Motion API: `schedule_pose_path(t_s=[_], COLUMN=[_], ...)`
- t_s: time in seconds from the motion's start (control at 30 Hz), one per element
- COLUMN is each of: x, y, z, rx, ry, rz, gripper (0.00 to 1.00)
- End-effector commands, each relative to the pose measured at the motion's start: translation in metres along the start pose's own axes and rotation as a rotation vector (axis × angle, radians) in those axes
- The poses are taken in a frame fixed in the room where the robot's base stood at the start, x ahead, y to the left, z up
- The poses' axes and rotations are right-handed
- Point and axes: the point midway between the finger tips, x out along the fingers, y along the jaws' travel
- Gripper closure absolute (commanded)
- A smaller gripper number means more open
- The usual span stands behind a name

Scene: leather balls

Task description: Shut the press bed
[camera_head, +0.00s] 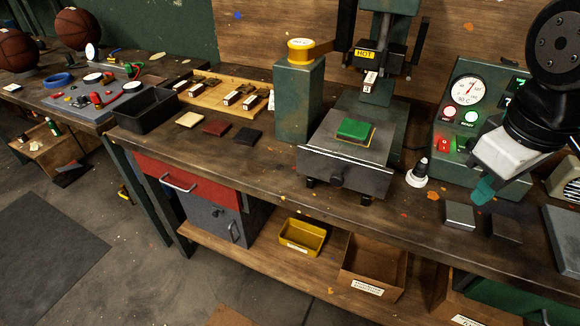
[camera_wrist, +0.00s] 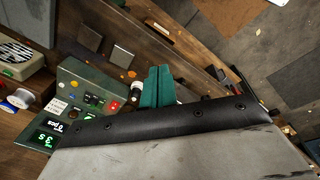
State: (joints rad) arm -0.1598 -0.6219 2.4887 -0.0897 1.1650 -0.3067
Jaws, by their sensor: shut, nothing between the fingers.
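The press bed (camera_head: 383,143) is a dark metal slide that sticks out from under the press (camera_head: 379,70) toward the front edge of the bench. Its front plate (camera_head: 318,168) carries a dark round knob (camera_head: 337,176). A green block (camera_head: 355,129) lies on a thin yellowish piece on the bed. My gripper (camera_head: 484,191) hangs over the bench to the right of the bed, well apart from it, with teal fingertips pointing down. The fingers also show in the wrist view (camera_wrist: 159,84), side by side, closed and empty. The press bed is not clear in the wrist view.
A green control box (camera_head: 468,108) with a dial stands right of the press. Flat metal blocks (camera_head: 460,214) lie near the front edge. A green post (camera_head: 298,105) stands left of the bed.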

Motion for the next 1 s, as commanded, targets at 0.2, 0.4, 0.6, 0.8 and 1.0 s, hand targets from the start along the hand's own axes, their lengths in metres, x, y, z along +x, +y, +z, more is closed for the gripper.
schedule_pose_path(t_s=[0.2,0.4,0.6,0.8,1.0], x=[0.013,0.033,0.046,0.06,0.097], y=[-0.043,-0.122,-0.177,-0.185,-0.177], z=[-0.112,-0.19,-0.221,-0.228,-0.233], rx=[-0.996,-1.789,-2.206,-2.286,-2.282], ry=[-0.033,-0.071,-0.099,-0.109,-0.11], rz=[0.108,0.21,0.275,0.288,0.284], gripper=[1.0,1.0,1.0,1.0,1.0])
